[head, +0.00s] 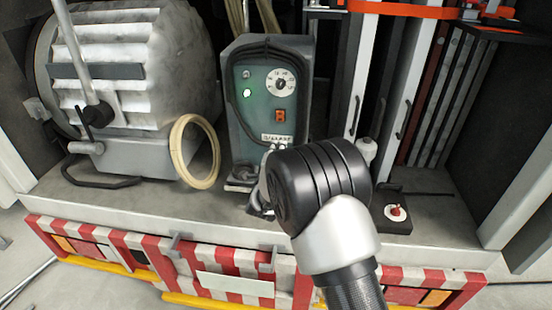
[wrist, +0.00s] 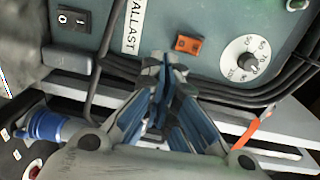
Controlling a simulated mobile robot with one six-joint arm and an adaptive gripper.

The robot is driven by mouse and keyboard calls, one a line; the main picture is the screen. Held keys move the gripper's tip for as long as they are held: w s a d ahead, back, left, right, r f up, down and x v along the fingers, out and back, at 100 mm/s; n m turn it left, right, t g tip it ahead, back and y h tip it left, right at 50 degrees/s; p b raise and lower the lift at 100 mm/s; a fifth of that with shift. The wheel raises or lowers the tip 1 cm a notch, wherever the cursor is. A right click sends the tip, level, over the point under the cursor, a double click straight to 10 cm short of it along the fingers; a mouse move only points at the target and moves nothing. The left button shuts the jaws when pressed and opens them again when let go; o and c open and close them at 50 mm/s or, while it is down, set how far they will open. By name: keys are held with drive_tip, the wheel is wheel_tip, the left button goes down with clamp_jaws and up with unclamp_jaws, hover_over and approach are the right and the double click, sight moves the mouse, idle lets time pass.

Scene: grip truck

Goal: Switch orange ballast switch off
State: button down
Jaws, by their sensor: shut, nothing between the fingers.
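The ballast box (head: 247,130) is a blue-green panel in a dark casing, standing on the truck bed. The orange ballast switch (head: 280,115) sits below the dial, above the BALLAST label. In the wrist view the orange switch (wrist: 188,45) is just above and right of my fingertips. My gripper (wrist: 168,66) is shut and empty, its blue-grey fingers pointing at the panel. I cannot tell whether the tips touch the panel. Which way the switch is tipped is too small to tell. In the head view my arm hides most of the gripper.
A white dial (wrist: 245,58) and a black rocker switch (wrist: 72,20) flank the orange switch. Black cables cross the panel's edge. A large lamp (head: 135,80) and a cream cable ring (head: 194,152) stand left. Upright boards (head: 435,95) stand right.

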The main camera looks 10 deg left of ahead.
drive_tip(key=s, duration=0.3)
drive_tip(key=shift+s+a, duration=0.15)
drive_tip(key=shift+s, duration=0.15)
drive_tip(key=shift+r, duration=0.1)
